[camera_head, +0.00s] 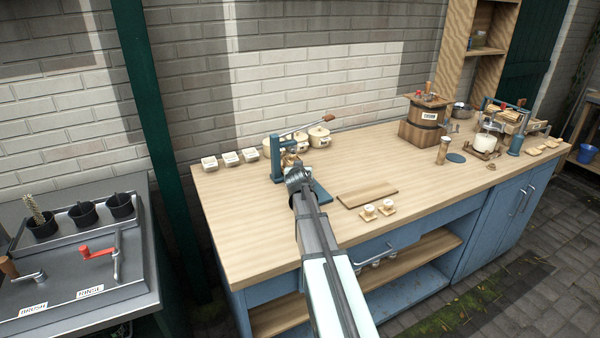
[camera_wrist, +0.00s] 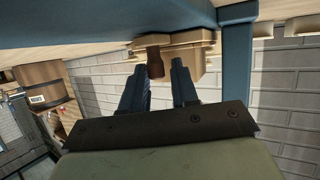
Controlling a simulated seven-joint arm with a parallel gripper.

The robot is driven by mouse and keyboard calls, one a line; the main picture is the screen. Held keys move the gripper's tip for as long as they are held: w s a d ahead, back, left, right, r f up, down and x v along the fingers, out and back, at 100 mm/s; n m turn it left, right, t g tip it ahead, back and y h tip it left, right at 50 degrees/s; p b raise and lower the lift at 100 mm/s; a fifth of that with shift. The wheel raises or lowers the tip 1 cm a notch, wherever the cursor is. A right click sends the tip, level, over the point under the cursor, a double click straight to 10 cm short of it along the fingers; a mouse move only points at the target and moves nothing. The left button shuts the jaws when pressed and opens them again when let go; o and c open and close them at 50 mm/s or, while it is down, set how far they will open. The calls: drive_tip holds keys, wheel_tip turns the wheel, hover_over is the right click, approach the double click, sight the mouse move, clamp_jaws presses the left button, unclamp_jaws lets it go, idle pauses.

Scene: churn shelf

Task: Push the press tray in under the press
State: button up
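The press (camera_head: 274,160) has a blue upright frame and a long lever, and stands at the back left of the wooden counter. A blue flat piece (camera_head: 321,193), which looks like the press tray, shows to the right of my gripper; my arm hides part of it. My gripper (camera_head: 294,165) is close in front of the press and covers its lower part.
Several round wooden moulds (camera_head: 300,141) stand behind the press, and white-topped blocks (camera_head: 229,159) to its left. A wooden board (camera_head: 367,193) and two small pieces (camera_head: 386,207) lie to the right. A churn (camera_head: 424,120) stands farther right. The counter's front left is bare.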

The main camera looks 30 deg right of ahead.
drive_tip(key=shift+s, duration=0.1)
drive_tip(key=v, duration=1.3)
drive_tip(key=shift+s+a+r, duration=0.15)
drive_tip(key=shift+s, duration=0.15)
